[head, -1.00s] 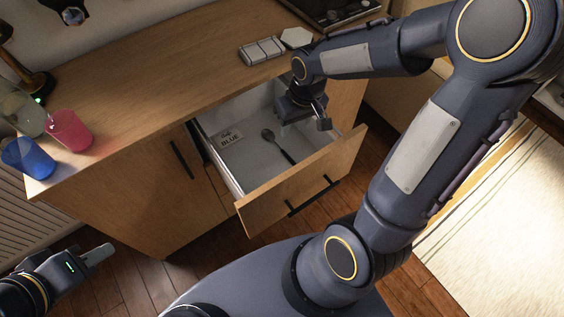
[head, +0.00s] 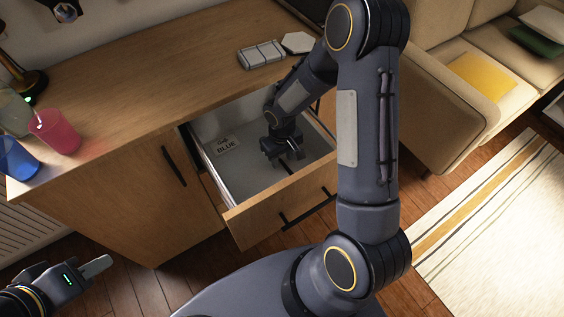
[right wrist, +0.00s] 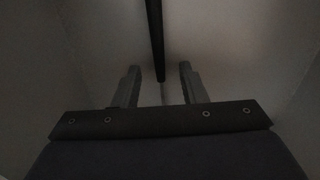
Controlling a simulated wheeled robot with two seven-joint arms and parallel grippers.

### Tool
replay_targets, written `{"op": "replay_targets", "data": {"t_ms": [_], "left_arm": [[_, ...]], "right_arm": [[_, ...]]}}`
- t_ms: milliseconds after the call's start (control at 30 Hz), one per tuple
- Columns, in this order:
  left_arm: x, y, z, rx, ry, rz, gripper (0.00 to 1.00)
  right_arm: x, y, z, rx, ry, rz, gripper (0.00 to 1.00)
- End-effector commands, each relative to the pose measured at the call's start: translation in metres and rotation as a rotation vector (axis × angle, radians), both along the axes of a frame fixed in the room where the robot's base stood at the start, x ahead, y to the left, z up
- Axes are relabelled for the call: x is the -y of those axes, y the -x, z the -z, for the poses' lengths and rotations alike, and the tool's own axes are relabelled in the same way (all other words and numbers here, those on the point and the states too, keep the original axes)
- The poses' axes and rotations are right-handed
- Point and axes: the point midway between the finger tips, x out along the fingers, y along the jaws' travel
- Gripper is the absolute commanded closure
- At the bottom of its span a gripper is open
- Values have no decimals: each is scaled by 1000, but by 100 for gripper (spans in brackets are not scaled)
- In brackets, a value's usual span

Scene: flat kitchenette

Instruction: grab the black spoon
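The black spoon shows in the right wrist view as a thin dark handle (right wrist: 155,40) running between the two fingers. In the head view my right gripper hides nearly all of it. My right gripper (head: 286,163) points down inside the open drawer (head: 240,178). In the right wrist view my right gripper (right wrist: 158,84) is open, with a finger on each side of the handle and gaps to both. My left gripper (head: 98,266) is at the lower left of the head view, away from the drawer; its opening cannot be made out.
The drawer front (head: 285,205) and side walls surround my right gripper. A pink cup (head: 55,132) and a blue cup (head: 17,158) stand at the counter's left end.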

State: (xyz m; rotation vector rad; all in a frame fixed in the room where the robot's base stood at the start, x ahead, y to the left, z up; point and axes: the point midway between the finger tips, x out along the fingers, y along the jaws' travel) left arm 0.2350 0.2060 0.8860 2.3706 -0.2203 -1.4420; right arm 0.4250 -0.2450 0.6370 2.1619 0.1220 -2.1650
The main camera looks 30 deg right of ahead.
Motion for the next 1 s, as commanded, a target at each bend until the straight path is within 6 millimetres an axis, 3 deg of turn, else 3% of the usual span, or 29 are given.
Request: {"op": "replay_targets", "data": {"t_ms": [233,533,833,1000], "left_arm": [[0,0,0,0,0,0,67],[0,0,0,0,0,0,67],[0,0,0,0,0,0,67],[0,0,-4,0,0,0,67]], "right_arm": [[0,0,2,1,0,0,62],[0,0,2,1,0,0,100],[0,0,1,2,0,0,100],[0,-1,-19,6,0,-1,100]]}}
